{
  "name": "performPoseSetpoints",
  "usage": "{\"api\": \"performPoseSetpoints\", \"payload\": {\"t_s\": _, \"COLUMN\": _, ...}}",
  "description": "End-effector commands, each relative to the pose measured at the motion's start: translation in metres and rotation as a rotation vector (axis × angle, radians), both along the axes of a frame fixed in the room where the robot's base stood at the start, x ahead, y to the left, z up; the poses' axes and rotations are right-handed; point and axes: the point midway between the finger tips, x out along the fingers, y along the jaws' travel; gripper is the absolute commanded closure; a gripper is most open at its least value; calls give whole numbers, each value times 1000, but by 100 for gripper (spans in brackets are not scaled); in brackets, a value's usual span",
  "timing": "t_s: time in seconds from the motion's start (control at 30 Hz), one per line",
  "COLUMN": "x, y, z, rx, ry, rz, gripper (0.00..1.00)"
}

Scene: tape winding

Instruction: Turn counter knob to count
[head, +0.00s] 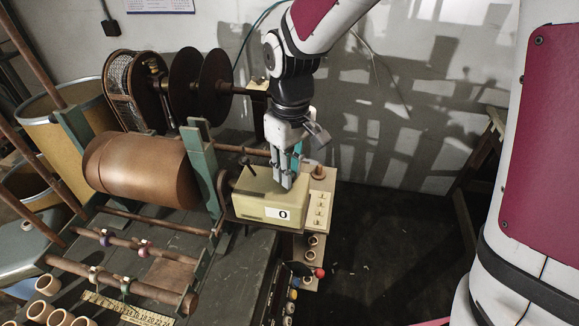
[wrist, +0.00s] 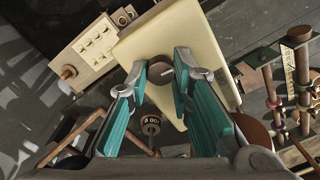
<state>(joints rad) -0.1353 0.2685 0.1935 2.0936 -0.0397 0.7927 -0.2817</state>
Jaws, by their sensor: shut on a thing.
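The counter is a pale yellow box (head: 252,208) beside the winding machine in the head view. Its front window (head: 284,214) reads 0. It also shows as a pale yellow top (wrist: 205,32) in the wrist view. My gripper (head: 285,184) points down onto the top of the box. In the wrist view its teal-padded fingers (wrist: 160,73) stand on either side of a small dark round knob (wrist: 158,69) and are shut on it. In the head view the fingers hide the knob.
A large copper-coloured roller (head: 140,170) and dark discs (head: 214,84) stand left of the counter. A pale panel with small switches (head: 320,210) adjoins its right side. Tan bins (head: 62,128) are at far left.

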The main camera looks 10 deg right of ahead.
Motion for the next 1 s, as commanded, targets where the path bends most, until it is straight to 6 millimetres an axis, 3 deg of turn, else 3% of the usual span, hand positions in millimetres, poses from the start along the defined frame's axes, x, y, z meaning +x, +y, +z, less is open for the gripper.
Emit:
{"api": "performPoseSetpoints", "payload": {"t_s": 0.33, "x": 1, "y": 1, "z": 1, "rx": 2, "ry": -3, "rz": 121, "gripper": 100}}
{"api": "performPoseSetpoints", "payload": {"t_s": 0.83, "x": 1, "y": 2, "z": 1, "rx": 2, "ry": -4, "rz": 137, "gripper": 100}}
{"api": "performPoseSetpoints", "payload": {"t_s": 0.87, "x": 1, "y": 1, "z": 1, "rx": 2, "ry": -4, "rz": 137, "gripper": 75}}
{"api": "performPoseSetpoints", "payload": {"t_s": 0.9, "x": 1, "y": 1, "z": 1, "rx": 2, "ry": -4, "rz": 137, "gripper": 66}}
{"api": "performPoseSetpoints", "payload": {"t_s": 0.93, "x": 1, "y": 1, "z": 1, "rx": 2, "ry": -4, "rz": 137, "gripper": 59}}
{"api": "performPoseSetpoints", "payload": {"t_s": 1.0, "x": 1, "y": 1, "z": 1, "rx": 1, "ry": -3, "rz": 136, "gripper": 59}}
